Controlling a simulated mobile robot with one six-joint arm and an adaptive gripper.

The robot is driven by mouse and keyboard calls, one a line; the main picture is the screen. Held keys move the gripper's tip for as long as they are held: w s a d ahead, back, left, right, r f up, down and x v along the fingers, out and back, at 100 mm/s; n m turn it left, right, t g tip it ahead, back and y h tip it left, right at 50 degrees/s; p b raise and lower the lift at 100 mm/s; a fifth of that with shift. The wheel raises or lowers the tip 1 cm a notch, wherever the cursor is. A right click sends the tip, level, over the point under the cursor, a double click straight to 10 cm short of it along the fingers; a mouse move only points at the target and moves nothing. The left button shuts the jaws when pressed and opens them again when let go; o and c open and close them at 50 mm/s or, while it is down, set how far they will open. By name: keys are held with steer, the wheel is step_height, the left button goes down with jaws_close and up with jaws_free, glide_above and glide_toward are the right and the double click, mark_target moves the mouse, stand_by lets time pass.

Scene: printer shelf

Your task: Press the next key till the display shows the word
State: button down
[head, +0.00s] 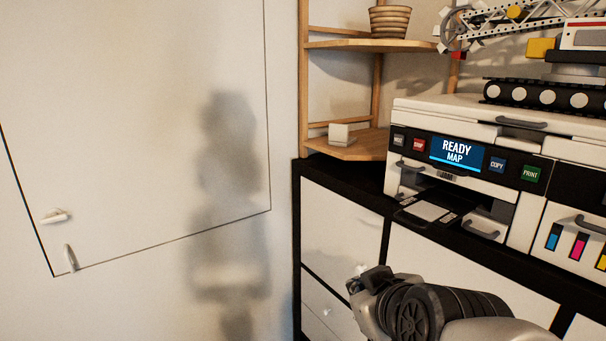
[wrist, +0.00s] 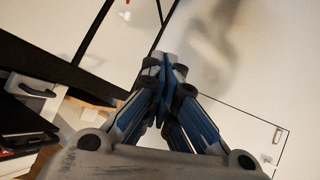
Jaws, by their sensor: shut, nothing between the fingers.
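The white printer (head: 480,112) stands on the shelf unit at the right of the head view. Its blue display (head: 457,151) reads "READY" with "MAP" below it. A small grey key (head: 398,141) and a red key (head: 419,145) sit left of the display. A blue key marked "COPY" (head: 497,164) and a green key marked "PRINT" (head: 530,173) sit right of it. The lettering on the left keys is too small to read surely. My gripper (wrist: 172,62) is shut and empty in the wrist view, apart from the keys. In the head view my arm is low, in front of the cabinet.
A paper tray (head: 432,212) juts out below the printer's panel. A wooden corner shelf (head: 345,148) with a small white block stands left of the printer. A toy tracked crane (head: 545,94) rests on top. Ink-coloured marks show at the far right. The white door at left is clear.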

steer(key=s+d+f+m+g+b, duration=0.2)
steer(key=s+f+g+b, duration=0.1)
steer(key=s+f, duration=0.6)
steer(key=s+d+f+m+g+h+b, duration=0.1)
steer(key=s+d+f+m+g+b, duration=0.1)
steer(key=s+f+b, duration=0.3)
steer(key=s+f+m+g, duration=0.1)
steer(key=s+f, duration=0.3)
steer(key=s, duration=0.1)
steer(key=shift+s+d+f+h+b, duration=0.15)
steer(key=shift+d+f+h+b, duration=0.05)
steer(key=shift+f+h+b, duration=0.15)
